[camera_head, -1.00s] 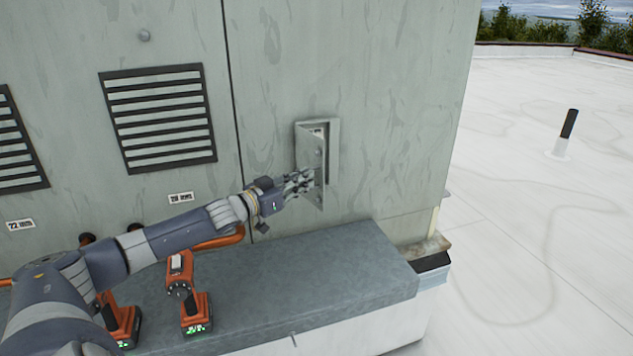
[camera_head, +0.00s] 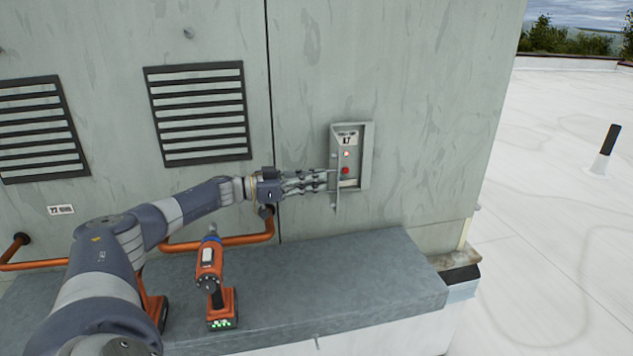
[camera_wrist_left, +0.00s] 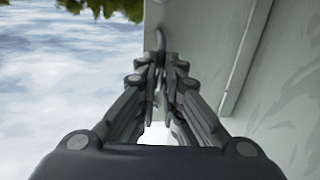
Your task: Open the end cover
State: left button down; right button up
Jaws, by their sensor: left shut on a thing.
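The end cover (camera_head: 335,199) is a small grey hinged door on a shallow box (camera_head: 366,152) on the grey-green wall. It stands swung out and shows nearly edge-on. Inside the box, a label, a small light and a red button (camera_head: 346,170) show. My left gripper (camera_head: 326,181) reaches in from the left and is shut at the cover. In the left wrist view, its fingers (camera_wrist_left: 160,72) close on a thin curved grey piece (camera_wrist_left: 159,40), which looks like the cover's handle. The fingers hide part of it. My right gripper is not in view.
A grey ledge (camera_head: 330,285) runs below the box, with an orange cordless drill (camera_head: 210,275) and another orange tool partly behind my arm. Orange pipes (camera_head: 225,240) run along the wall. Louvred vents (camera_head: 200,110) are to the left.

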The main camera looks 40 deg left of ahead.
pick_arm(q)
jog(key=shift+w+a+r+t+y, duration=0.25)
jog(key=shift+a+r+t, duration=0.25)
jog(key=shift+a+r, duration=0.35)
jog(key=c, duration=2)
grip_release()
jog(key=shift+o, duration=1.2)
jog(key=shift+w+f, duration=0.15)
jog(key=shift+w, duration=0.05)
jog(key=shift+w+f, duration=0.1)
jog(key=shift+f, duration=0.15)
